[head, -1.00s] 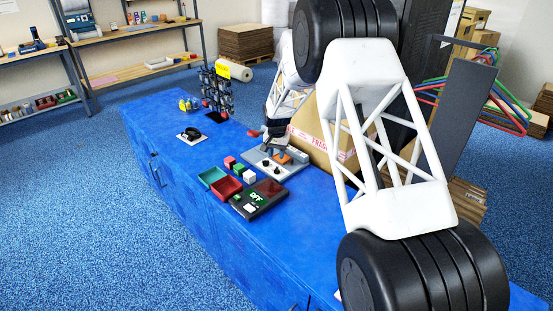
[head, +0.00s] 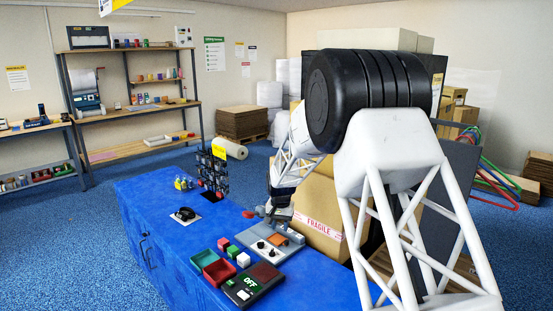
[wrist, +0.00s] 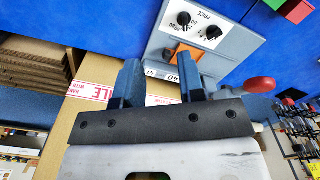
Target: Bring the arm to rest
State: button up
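My gripper (head: 272,213) is above the blue table (head: 165,235), over the far edge of a grey control panel with dials (head: 268,247). In the wrist view its two blue fingers (wrist: 160,85) stand apart with nothing held between them. The dial panel (wrist: 205,30) lies beyond the fingertips there. My arm is bent, with a big black joint high in the head view. A carton with FRAGILE tape (head: 322,215) stands right behind my gripper. How far the fingertips are from the panel is hard to tell.
A red tray (head: 219,271), a green tray (head: 203,259), small blocks (head: 232,251) and an OFF panel (head: 252,284) sit in front. A red knob (wrist: 258,85) is close by the gripper. A rack of dark items (head: 211,172) stands at the table's far end.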

jog(key=s+d+r+n+t, duration=0.1)
jog(key=s+d+r, duration=0.5)
jog(key=s+r, duration=0.55)
jog(key=s+d+r, duration=0.5)
jog(key=s+r, duration=0.4)
jog(key=s, duration=0.6)
jog(key=s+d, duration=0.3)
jog(key=s, duration=1.2)
jog(key=s+d+n+t, duration=0.1)
jog(key=s+d, duration=0.2)
jog(key=s, duration=1.3)
